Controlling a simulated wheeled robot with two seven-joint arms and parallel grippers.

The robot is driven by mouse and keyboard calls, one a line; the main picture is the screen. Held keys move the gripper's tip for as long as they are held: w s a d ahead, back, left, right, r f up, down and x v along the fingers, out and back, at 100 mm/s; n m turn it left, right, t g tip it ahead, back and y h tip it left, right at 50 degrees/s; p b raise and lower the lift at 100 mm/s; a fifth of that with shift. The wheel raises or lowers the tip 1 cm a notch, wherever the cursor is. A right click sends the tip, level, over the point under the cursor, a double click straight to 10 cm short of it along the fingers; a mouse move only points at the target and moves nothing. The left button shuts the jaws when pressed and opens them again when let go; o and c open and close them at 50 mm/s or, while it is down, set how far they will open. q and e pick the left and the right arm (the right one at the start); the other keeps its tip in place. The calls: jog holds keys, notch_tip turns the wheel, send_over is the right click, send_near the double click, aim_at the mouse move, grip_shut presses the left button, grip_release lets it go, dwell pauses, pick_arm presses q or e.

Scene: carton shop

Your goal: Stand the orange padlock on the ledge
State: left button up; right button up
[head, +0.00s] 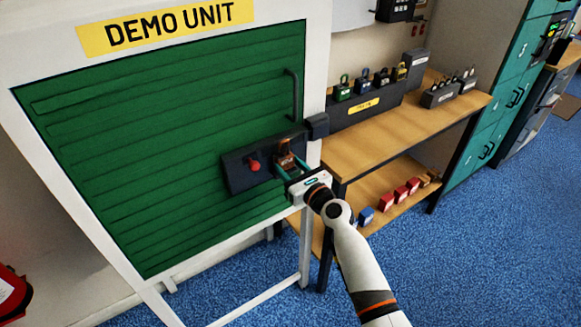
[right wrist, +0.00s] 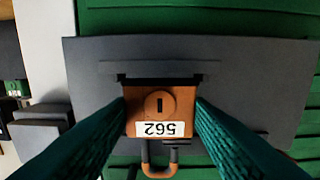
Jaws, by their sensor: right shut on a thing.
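The orange padlock (right wrist: 160,105) shows in the right wrist view with a keyhole and a white label reading 562, upside down in that picture. Its shackle points to the bottom of that picture. My right gripper (right wrist: 160,112) is shut on the padlock's body, a finger on each side. In the head view the padlock (head: 285,147) is at the dark plate on the green shutter, held by my right gripper (head: 291,163). The ledge (right wrist: 160,67) lies right at the padlock's base; I cannot tell whether they touch. My left gripper is not in view.
The dark plate (head: 236,172) carries a red knob (head: 254,165) left of the gripper. A handle (head: 292,95) stands above. The wooden bench (head: 400,125) at right holds a dark rack (head: 350,112) with several padlocks.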

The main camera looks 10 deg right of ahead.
jog(key=shift+f, duration=0.2)
dwell(0.6)
jog(key=o, duration=1)
jog(key=shift+f, duration=0.1)
jog(key=shift+s, duration=0.1)
jog(key=p+v, duration=0.1)
jog(key=v, duration=0.8)
jog(key=shift+p, duration=0.35)
